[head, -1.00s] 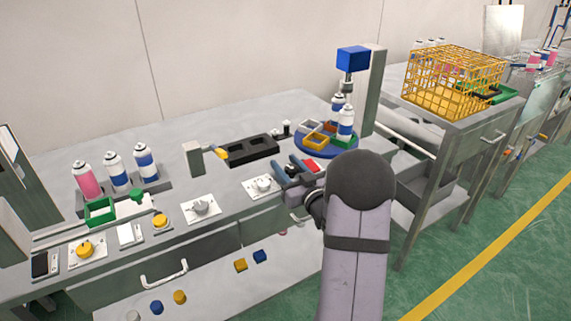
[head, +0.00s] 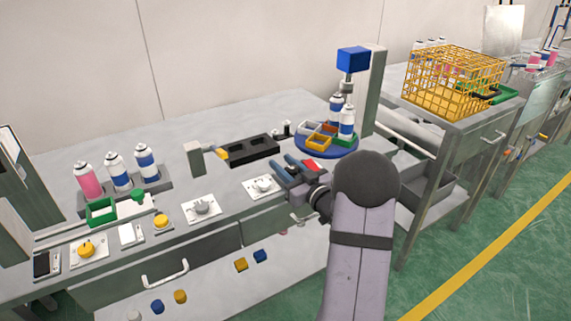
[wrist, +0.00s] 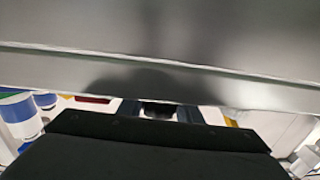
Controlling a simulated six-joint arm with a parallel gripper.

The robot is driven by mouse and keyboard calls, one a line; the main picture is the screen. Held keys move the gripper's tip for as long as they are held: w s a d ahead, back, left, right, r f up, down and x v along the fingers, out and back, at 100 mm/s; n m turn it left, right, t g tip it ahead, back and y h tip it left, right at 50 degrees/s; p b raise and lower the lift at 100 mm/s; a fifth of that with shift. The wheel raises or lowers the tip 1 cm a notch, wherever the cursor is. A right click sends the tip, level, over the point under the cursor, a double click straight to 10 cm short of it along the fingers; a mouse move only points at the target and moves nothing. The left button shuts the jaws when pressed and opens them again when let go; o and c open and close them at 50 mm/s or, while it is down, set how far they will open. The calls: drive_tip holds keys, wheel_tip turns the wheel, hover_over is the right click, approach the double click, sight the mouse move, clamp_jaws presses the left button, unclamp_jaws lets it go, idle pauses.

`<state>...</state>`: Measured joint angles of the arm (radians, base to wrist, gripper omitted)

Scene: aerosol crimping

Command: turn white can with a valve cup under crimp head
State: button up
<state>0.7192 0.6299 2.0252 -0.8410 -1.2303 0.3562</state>
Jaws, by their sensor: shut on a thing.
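Two white cans with blue bands stand upright on the blue turntable (head: 337,151): a front can (head: 347,122) and a rear can (head: 335,106). I cannot make out the valve cup on either. The blue crimp head (head: 352,60) stands above them; I cannot tell which can is directly under it. My gripper (head: 296,169) is low over the bench, left of and in front of the turntable. In the wrist view its fingers (wrist: 159,112) are shut on a small dark thing (wrist: 158,107), mostly hidden by the gripper.
Coloured trays (head: 319,141) sit on the turntable. A red piece (head: 312,165) lies beside my gripper. A dial (head: 262,187) and black holder (head: 250,150) are to the left. Several cans (head: 118,170) stand in a rack at far left. A yellow basket (head: 452,82) is at right.

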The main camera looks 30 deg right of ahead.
sight(296, 175)
drive_tip(key=shift+r, duration=0.15)
drive_tip(key=o, duration=0.8)
drive_tip(key=shift+c, duration=0.2)
drive_tip(key=shift+s+d, duration=0.2)
drive_tip(key=shift+s, duration=3.45)
